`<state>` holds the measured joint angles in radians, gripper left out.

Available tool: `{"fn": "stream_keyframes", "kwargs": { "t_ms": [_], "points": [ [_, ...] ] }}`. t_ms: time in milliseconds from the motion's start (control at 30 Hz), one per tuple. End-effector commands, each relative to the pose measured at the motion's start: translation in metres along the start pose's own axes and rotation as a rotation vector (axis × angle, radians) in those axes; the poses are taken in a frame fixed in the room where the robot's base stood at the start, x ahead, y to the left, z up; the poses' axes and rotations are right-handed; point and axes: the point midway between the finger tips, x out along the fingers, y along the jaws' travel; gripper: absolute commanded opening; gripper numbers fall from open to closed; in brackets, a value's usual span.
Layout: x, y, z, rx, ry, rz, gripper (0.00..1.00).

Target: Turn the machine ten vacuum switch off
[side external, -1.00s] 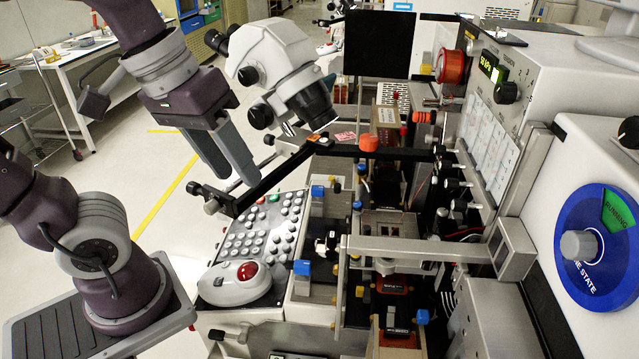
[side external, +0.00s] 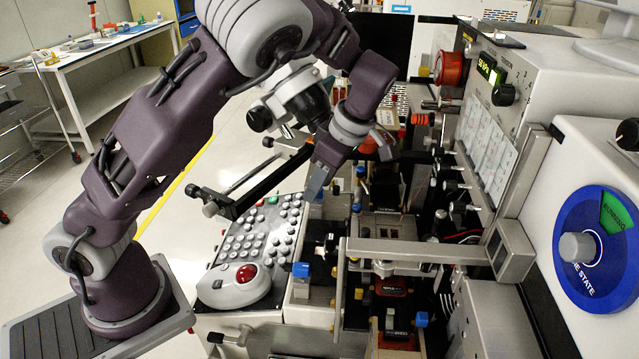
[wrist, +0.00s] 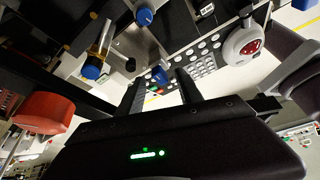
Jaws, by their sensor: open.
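My gripper (side external: 317,186) points down over the upper right of the keypad, left of the machine's working area; it holds nothing. In the wrist view its two dark fingers (wrist: 160,92) stand apart, with a blue-capped knob showing between them. The machine's sloped front panel has a green-lit display (side external: 487,66) that seems to read in kPa, with a black knob (side external: 503,94) beside it. Several black-tipped levers (side external: 455,160) stick out along the panel's lower edge. I cannot read any label that marks one of these as the vacuum switch. My gripper is well left of this panel.
A keypad with a red trackball (side external: 246,272) lies left of the work area. A metal bar (side external: 420,252) crosses in front of the panel. The microscope (side external: 295,95) stands behind my arm. A blue dial (side external: 597,245) at right shows RUNNING.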

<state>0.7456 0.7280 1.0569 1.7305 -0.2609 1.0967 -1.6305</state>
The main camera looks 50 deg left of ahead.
Motion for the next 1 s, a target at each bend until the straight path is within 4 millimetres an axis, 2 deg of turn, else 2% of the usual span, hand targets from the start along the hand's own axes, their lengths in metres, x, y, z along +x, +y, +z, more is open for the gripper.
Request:
{"fn": "stream_keyframes", "kwargs": {
  "t_ms": [300, 500, 1000],
  "points": [
    [0.006, -0.0002, 0.0, 0.001, -0.001, 0.0, 0.41],
    [0.0058, -0.0001, 0.0, 0.001, -0.001, 0.001, 0.01],
    [0.0053, 0.0003, -0.0002, 0.052, -0.002, 0.024, 0.0]
  ]
}}
